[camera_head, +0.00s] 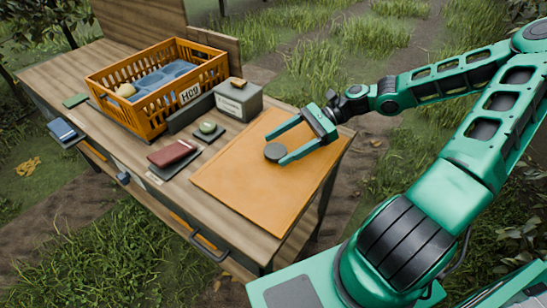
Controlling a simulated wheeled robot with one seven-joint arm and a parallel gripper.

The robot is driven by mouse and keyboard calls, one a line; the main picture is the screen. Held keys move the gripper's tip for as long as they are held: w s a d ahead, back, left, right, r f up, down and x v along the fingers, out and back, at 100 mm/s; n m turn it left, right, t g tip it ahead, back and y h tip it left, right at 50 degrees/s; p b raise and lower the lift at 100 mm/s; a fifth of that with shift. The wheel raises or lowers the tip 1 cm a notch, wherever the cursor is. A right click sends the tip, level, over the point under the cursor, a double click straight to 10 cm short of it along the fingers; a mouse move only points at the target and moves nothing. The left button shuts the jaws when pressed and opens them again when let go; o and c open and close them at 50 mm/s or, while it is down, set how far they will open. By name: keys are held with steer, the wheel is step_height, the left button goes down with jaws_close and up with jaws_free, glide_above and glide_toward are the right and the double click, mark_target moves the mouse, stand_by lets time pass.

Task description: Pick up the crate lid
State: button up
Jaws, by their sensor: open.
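The crate lid looks to be the flat orange-tan panel (240,185) lying on the right end of the wooden bench. The orange slatted crate (150,122) stands open at the bench's back left, with blue-grey dividers and a pale yellowish fruit inside.
A grey box (239,101) with a label stands beside the panel's far left corner. A dark red book-like item (172,153) and a small green round item (208,128) on a dark pad lie left of the panel. A wooden backboard (140,20) rises behind the crate. Grass surrounds the bench.

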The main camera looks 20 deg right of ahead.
mark_target(275, 150)
steer(key=shift+x, duration=1.55)
steer(key=c, duration=1.4)
steer(key=shift+o, duration=0.2)
steer(key=shift+r, duration=0.15)
